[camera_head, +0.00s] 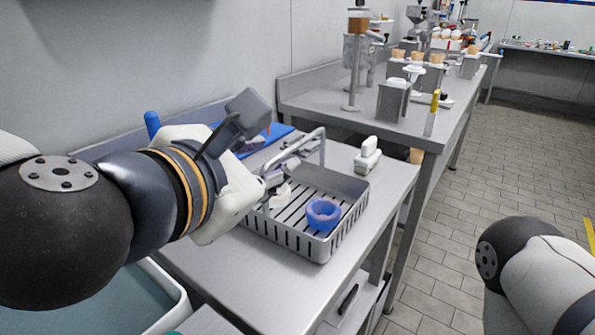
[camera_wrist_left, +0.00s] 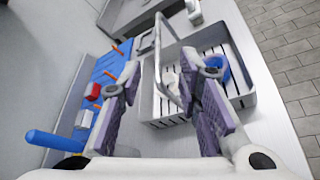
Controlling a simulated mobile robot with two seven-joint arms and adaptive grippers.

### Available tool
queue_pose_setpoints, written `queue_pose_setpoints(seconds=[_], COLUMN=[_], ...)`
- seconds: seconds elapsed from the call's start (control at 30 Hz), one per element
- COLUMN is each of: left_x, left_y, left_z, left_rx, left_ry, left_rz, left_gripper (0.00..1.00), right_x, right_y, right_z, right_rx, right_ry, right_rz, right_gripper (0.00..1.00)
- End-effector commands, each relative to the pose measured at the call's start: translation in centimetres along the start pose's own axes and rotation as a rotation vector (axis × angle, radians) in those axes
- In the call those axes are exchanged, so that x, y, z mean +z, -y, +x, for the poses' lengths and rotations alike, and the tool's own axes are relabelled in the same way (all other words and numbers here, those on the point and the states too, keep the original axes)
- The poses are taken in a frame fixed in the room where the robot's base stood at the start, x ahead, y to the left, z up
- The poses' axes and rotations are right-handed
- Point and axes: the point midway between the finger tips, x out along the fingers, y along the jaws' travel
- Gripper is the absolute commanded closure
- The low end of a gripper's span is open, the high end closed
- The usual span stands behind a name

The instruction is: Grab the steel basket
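The grey steel basket (camera_head: 291,241) stands on the near steel table, with slotted sides and a tall arched handle (camera_head: 322,147). A blue ring-shaped piece (camera_head: 322,225) and a small white piece (camera_head: 279,198) lie in it. My left gripper (camera_head: 283,172) is just left of the handle, above the basket's back left part; its wrist hides part of the basket. In the left wrist view, the two purple-padded fingers (camera_wrist_left: 160,75) are apart and empty. The basket (camera_wrist_left: 246,101) lies beyond them, with its handle showing between them. My right gripper is out of view; only its arm shows.
A blue board (camera_wrist_left: 97,80) with orange pegs lies left of the basket. A white-and-grey item (camera_head: 368,158) stands behind it at the right. A longer steel table (camera_head: 365,105) with dispensers and cones stands behind. The floor at right is clear.

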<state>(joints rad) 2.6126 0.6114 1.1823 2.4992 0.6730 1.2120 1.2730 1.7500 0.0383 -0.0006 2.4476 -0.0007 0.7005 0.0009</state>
Motion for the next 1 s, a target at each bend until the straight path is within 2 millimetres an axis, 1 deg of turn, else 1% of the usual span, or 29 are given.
queue_pose_setpoints(seconds=[0.07,0.2,0.3,0.47,0.63,0.73,0.93,0.97,1.0], left_x=[-0.1,-0.4,-0.3,-0.1,-0.1,0.0,0.1,0.1,0.1], left_y=[0.1,0.2,0.2,0.0,-0.3,-0.4,-0.5,-0.5,-0.5], left_z=[0.7,4.1,5.9,7.9,11.2,12.0,12.1,12.1,12.1], left_rx=[-0.001,-0.004,-0.004,-0.002,-0.003,-0.001,0.0,0.0,0.0], left_ry=[-0.001,-0.005,-0.004,-0.002,-0.002,0.0,0.002,0.002,0.002], left_rz=[-0.003,-0.003,-0.003,0.0,0.001,0.002,0.003,0.002,0.002], left_gripper=[0.69,0.69,0.69,0.69,0.69,0.69,0.69,0.75,0.84], right_x=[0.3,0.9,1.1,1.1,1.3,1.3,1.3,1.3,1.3], right_y=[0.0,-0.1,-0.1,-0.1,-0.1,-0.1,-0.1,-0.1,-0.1], right_z=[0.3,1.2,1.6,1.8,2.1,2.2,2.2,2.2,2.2], right_rx=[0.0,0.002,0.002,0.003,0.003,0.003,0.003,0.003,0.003], right_ry=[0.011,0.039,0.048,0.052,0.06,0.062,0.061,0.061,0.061], right_rz=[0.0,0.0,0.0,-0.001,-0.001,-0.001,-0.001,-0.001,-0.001], right_gripper=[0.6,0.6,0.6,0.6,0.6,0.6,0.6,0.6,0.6])
